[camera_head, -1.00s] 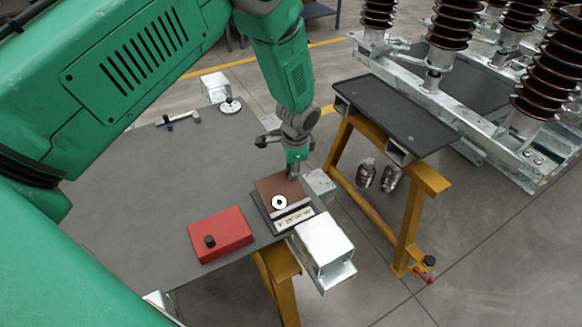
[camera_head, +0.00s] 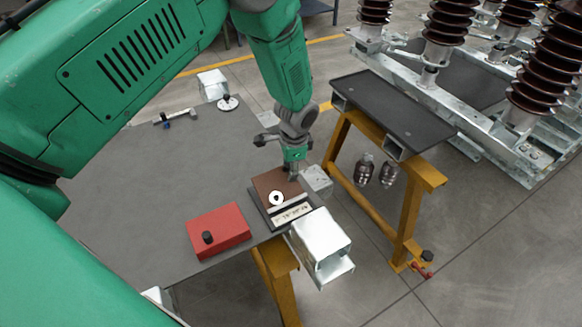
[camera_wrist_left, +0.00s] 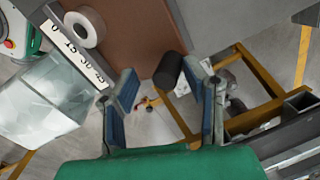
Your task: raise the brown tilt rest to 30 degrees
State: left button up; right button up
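The brown tilt rest (camera_head: 270,184) sits near the right edge of the grey table (camera_head: 150,205). A white ring (camera_head: 276,198) lies on its brown plate, and a pale marked strip (camera_head: 292,215) runs along its front. My left gripper (camera_head: 292,175) is at the plate's far right corner. In the left wrist view the brown plate (camera_wrist_left: 140,30) fills the top middle. A black cylindrical knob (camera_wrist_left: 168,70) shows at its edge, between the two spread fingers of my left gripper (camera_wrist_left: 165,82). Gaps show on both sides of the knob. My right gripper is not in view.
A red block with a black knob (camera_head: 219,231) lies left of the rest. A shiny metal box section (camera_head: 322,240) stands close on its right. A dark shelf on a yellow frame (camera_head: 390,110) is beyond. The table's left part is mostly clear.

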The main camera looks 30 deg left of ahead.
pick_arm(q)
jog(key=shift+a, duration=0.1)
jog(key=shift+r, duration=0.3)
notch_tip(320, 180, up, 11)
jog(key=d, duration=0.1)
jog(key=shift+s+d, duration=0.2)
jog(key=shift+s, duration=0.15)
